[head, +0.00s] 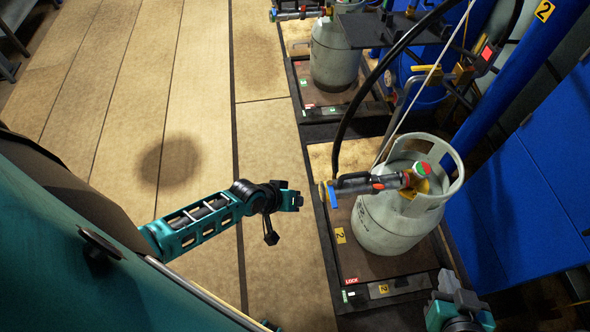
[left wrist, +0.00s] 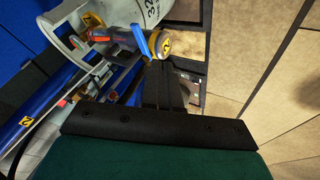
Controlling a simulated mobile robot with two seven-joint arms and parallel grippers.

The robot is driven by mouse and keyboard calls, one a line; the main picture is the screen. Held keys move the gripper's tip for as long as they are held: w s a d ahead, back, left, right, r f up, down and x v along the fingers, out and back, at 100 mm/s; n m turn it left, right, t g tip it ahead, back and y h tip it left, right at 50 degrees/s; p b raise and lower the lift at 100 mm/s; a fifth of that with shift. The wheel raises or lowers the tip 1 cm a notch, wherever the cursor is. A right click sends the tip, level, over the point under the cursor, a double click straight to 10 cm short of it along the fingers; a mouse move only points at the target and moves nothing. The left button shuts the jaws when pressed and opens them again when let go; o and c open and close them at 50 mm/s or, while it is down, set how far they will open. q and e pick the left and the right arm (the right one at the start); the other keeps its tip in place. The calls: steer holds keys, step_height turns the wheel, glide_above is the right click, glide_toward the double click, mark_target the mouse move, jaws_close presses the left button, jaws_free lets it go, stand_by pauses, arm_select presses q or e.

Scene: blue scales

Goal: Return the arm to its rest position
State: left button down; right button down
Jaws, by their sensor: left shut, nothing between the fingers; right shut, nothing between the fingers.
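My left arm reaches in from the left in the head view. Its left gripper (head: 296,200) is shut and empty, above the floor and left of the near scale, apart from the gas cylinder. In the left wrist view the black fingers (left wrist: 165,85) are together, with nothing between them. My right gripper (head: 447,282) is at the bottom right edge of the head view, partly cut off, shut, just in front of the near scale's corner.
A grey gas cylinder (head: 385,225) stands on the near scale (head: 350,262), with a filling head and hose (head: 337,135) at its valve. Another cylinder (head: 333,60) stands on the scale behind. Blue panels (head: 540,180) are at right. The tan floor (head: 120,110) at left is clear.

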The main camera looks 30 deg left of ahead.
arm_select(q)
steer(key=s+r+m+t+y, duration=0.1)
steer(key=s+r+m+t, duration=0.3)
steer(key=r, duration=0.8)
steer(key=s+d+m, duration=0.1)
steer(key=s+m, duration=0.1)
steer(key=shift+s+r, duration=0.15)
steer(key=shift+s, duration=0.2)
